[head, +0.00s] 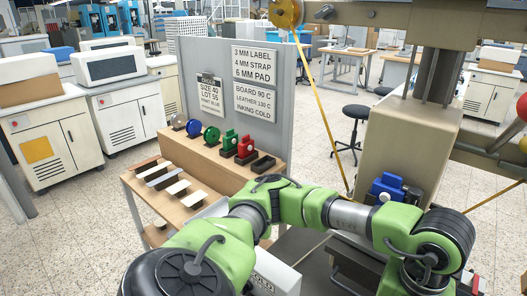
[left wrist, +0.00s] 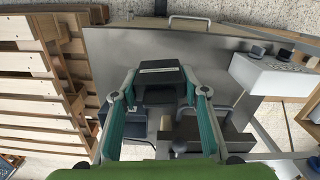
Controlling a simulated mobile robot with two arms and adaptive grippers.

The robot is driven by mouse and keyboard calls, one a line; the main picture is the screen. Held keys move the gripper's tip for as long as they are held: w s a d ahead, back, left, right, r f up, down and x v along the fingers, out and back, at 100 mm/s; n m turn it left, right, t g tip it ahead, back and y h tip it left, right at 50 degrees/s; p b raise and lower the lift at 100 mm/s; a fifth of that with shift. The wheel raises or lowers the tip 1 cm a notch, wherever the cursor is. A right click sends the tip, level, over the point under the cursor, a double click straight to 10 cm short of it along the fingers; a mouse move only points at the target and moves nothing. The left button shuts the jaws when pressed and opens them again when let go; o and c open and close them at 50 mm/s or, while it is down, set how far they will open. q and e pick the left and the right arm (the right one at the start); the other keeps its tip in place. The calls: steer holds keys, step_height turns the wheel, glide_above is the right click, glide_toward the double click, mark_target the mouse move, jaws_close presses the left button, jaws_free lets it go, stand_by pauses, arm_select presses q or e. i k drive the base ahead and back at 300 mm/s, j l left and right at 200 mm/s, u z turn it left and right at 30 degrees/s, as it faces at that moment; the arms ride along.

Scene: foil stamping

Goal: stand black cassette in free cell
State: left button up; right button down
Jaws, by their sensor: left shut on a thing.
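The black cassette (left wrist: 157,74) is a dark block with a pale strip along its front in the left wrist view. My left gripper (left wrist: 158,94) is shut on it, one finger at each side. In the head view my left arm bends across the front, and its gripper and the cassette are not visible. On the wooden bench a green cassette (head: 228,142) and a red cassette (head: 246,149) stand upright in dark cells. To their right is a low dark cell (head: 263,165) that looks empty. My right gripper is in neither view.
A blue block (head: 388,187) sits on the beige machine (head: 402,140) at right. A grey sign panel (head: 213,62) rises behind. A white box (left wrist: 270,75) is right of my gripper.

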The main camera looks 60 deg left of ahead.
mark_target(264, 167)
steer(key=k+j, duration=0.1)
steer(key=k, duration=0.15)
steer(key=k+j, duration=0.1)
steer(key=k, duration=0.2)
steer(key=k+j+u, duration=0.1)
steer(key=j, duration=0.55)
steer(key=k+j+u, duration=0.1)
steer(key=j, duration=0.5)
steer(key=i+j, duration=0.55)
steer(key=i+j+u, duration=0.05)
steer(key=i, duration=0.05)
